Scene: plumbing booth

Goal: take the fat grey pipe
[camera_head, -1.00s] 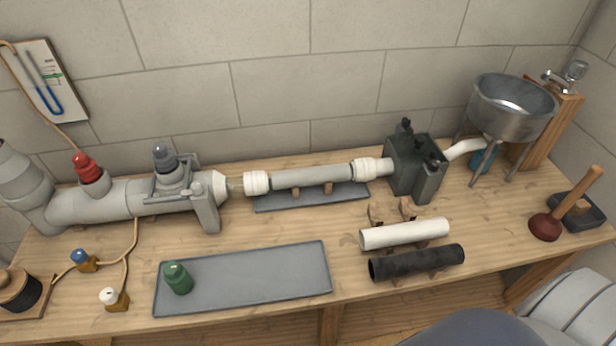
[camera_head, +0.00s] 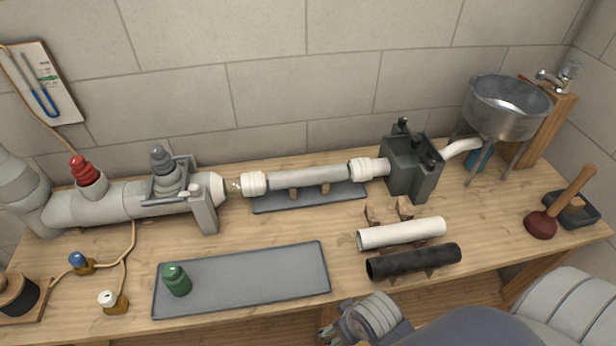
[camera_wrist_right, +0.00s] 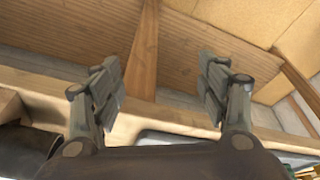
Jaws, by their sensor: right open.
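A grey pipe (camera_head: 308,176) lies level between two white collars, on wooden rests over a small dark tray (camera_head: 345,199). A fatter grey pipe body (camera_head: 118,202) with valves runs along the left of the bench. I cannot tell from the pictures alone which one is meant by the fat grey pipe. My right gripper (camera_head: 328,331) is at the bottom of the head view, in front of the bench's front edge and apart from both pipes. In the right wrist view my right gripper (camera_wrist_right: 163,82) is open, with nothing between its fingers. My left gripper is not in view.
A white pipe (camera_head: 402,234) and a black pipe (camera_head: 413,262) lie on rests at centre right. A grey tray (camera_head: 255,283) holds a green bottle-like part (camera_head: 176,279). A dark pump-like block (camera_head: 409,170), a metal basin (camera_head: 507,108) and a plunger (camera_head: 541,225) stand to the right.

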